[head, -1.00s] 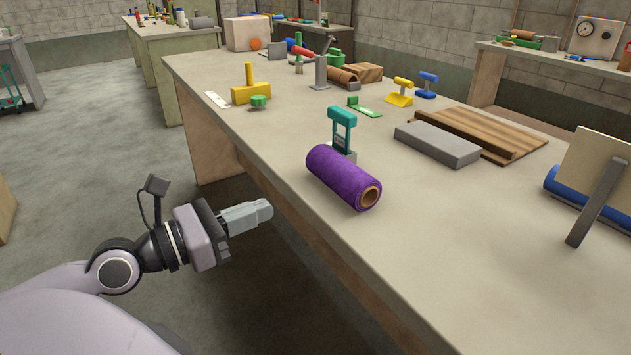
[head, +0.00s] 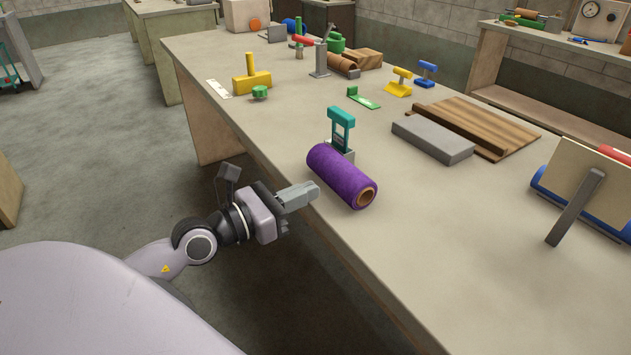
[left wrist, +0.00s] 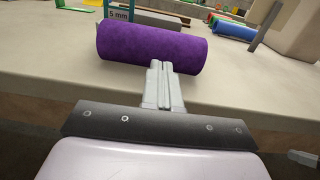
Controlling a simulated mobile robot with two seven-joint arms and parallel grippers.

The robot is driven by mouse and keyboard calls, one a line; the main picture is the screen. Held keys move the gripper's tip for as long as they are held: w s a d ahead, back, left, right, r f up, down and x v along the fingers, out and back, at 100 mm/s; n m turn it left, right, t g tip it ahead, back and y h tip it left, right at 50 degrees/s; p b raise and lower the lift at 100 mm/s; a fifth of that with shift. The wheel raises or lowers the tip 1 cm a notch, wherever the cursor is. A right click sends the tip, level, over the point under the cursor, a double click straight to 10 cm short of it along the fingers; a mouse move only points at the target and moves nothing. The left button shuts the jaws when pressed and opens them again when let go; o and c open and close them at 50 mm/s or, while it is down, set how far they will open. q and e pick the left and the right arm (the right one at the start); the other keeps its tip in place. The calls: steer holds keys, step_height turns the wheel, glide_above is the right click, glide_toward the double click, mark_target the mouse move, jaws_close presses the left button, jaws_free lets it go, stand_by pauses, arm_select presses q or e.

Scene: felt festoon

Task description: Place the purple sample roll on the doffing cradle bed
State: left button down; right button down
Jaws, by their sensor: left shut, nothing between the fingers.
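The purple sample roll (head: 340,177) lies on its side near the front edge of the bench, its brown core end facing lower right. It also shows in the left wrist view (left wrist: 150,47), just beyond my fingertips. My left gripper (head: 314,190) is shut and empty at the bench edge, just left of the roll; whether it touches the roll I cannot tell. It shows in the left wrist view (left wrist: 161,68) with its fingers together. I cannot tell for sure which thing is the doffing cradle bed.
A teal-handled tool (head: 341,130) stands right behind the roll. A grey block (head: 432,139) and a brown wooden board (head: 490,132) lie to the right. A cream panel with a grey bar (head: 575,205) stands at far right. The bench front right of the roll is clear.

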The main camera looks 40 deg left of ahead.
mark_target(340, 174)
arm_select(q)
steer(key=shift+x, duration=1.35)
steer(key=shift+w, duration=0.1)
